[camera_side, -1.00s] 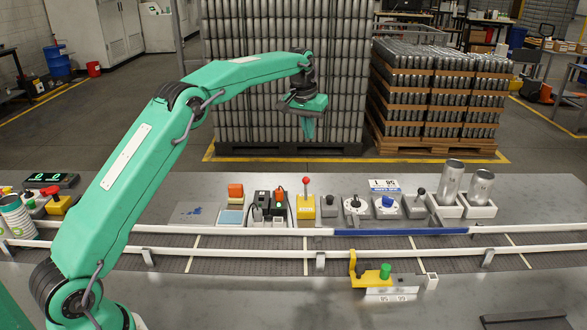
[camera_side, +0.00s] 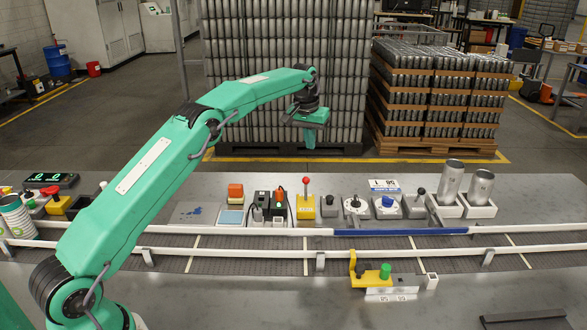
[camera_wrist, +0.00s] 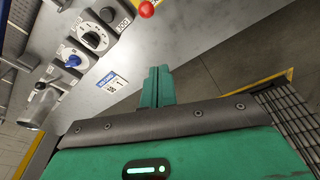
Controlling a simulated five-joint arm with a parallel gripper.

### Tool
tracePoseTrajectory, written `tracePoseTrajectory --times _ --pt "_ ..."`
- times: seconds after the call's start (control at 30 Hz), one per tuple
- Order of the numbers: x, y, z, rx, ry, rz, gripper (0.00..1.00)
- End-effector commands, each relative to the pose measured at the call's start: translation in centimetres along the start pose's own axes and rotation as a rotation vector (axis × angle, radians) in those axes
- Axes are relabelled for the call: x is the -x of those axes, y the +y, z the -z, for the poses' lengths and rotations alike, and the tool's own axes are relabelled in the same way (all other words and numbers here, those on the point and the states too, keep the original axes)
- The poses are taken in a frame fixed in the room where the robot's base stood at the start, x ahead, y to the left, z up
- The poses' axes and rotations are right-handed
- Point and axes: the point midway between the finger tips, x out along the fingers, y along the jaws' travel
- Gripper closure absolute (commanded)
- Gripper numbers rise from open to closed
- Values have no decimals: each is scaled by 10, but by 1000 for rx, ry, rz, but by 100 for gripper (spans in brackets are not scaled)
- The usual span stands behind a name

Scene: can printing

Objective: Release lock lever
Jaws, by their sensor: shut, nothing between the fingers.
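A lever with a red ball on top (camera_side: 306,181) stands upright on a yellow box (camera_side: 305,207) behind the conveyor; its ball (camera_wrist: 147,9) also shows at the top of the wrist view. A second lever with a black knob (camera_side: 421,191) stands on a grey box (camera_side: 414,209) farther right. The frames do not label either as the lock lever. My gripper (camera_side: 310,140) hangs in the air beyond the row of controls, behind and above the red-ball lever, touching nothing. In the wrist view its green fingers (camera_wrist: 157,85) are together and empty.
Between the levers are a dial (camera_side: 355,206) and a blue knob (camera_side: 387,206). Two cans (camera_side: 452,180) stand in holders to the right. A black box with cables (camera_side: 262,206) sits left of the yellow box. Rails (camera_side: 230,231) edge the conveyor in front.

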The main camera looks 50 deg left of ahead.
Motion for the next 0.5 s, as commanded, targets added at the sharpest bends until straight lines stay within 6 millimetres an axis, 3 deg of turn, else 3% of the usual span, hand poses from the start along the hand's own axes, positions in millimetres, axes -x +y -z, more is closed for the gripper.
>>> tracePoseTrajectory --times 0.27,0.5 --pt "-20 1 -1 0 -3 0 100" --pt "-54 2 -1 -1 -4 0 100"
